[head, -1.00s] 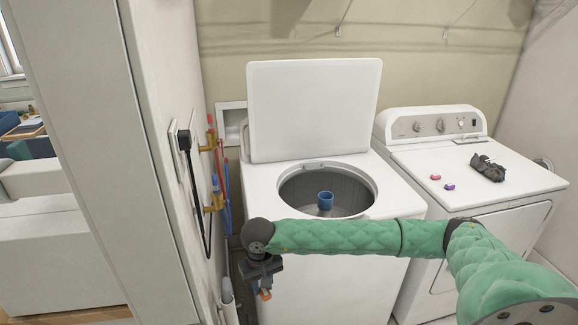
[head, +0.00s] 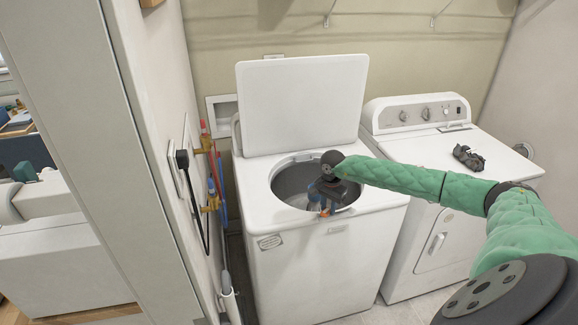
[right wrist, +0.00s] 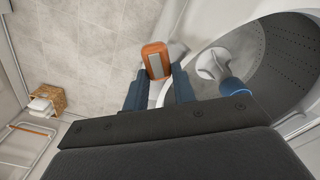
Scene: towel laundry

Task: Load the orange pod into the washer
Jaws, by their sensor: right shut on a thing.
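The orange pod (head: 325,213) is held in my right gripper (head: 326,205), at the front rim of the washer's opening in the head view. In the right wrist view the pod (right wrist: 155,60) sits between the blue fingertips of the gripper (right wrist: 156,82), with floor behind it. The white washer (head: 315,265) stands with its lid (head: 302,105) raised. Its round tub (right wrist: 275,65) lies just right of the gripper in the right wrist view, with the blue-capped agitator (right wrist: 232,92) inside. My gripper and wrist hide part of the opening in the head view. My left gripper is out of sight.
A white dryer (head: 435,240) stands right of the washer, with a dark crumpled item (head: 468,157) on top. My right arm crosses over its front. A wall edge (head: 100,170) with hoses and a cable stands close on the left.

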